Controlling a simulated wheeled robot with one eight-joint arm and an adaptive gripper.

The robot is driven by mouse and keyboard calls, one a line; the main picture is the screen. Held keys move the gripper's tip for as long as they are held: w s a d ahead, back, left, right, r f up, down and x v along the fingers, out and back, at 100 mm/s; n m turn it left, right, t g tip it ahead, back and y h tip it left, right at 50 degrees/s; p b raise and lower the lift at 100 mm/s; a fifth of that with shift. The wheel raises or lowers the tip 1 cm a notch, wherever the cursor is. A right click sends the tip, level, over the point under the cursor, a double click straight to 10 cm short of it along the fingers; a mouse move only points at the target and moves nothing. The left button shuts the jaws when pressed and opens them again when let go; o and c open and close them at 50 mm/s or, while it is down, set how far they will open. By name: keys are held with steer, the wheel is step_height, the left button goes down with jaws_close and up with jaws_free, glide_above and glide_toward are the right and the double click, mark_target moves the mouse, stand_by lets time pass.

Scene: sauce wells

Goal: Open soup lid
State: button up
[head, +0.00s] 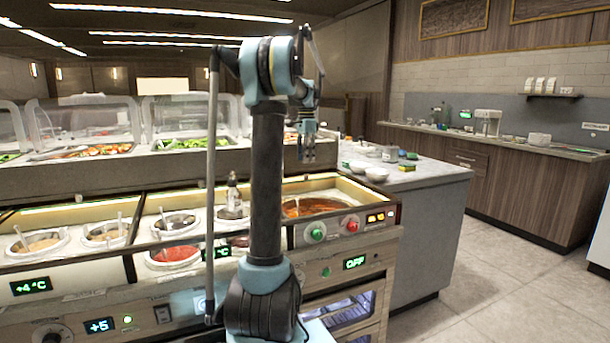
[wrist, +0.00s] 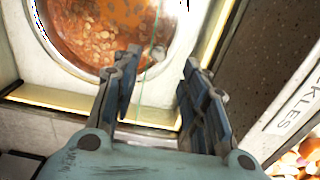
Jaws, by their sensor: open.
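The soup well (head: 312,207) holds orange-red soup behind the control panel, right of my arm. In the wrist view the round soup pot (wrist: 105,35) fills the top left, with a pale rim around chunky soup. A small grey piece (wrist: 157,53) shows over the soup between my fingertips. It may be a knob on a clear lid, but I cannot tell for sure. My gripper (head: 307,158) is open and empty, pointing down above the soup well. In the wrist view its fingers (wrist: 160,62) are spread near the pot's right edge.
Sauce wells with ladles (head: 175,255) lie left of my arm, below clear food covers (head: 187,118). A grey counter (head: 420,175) with white bowls (head: 376,174) stands to the right. Open tiled floor (head: 480,285) lies at the right.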

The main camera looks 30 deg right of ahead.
step_height(320, 180, down, 7)
steer(key=shift+f, duration=0.15)
stand_by(0.4)
jaws_close()
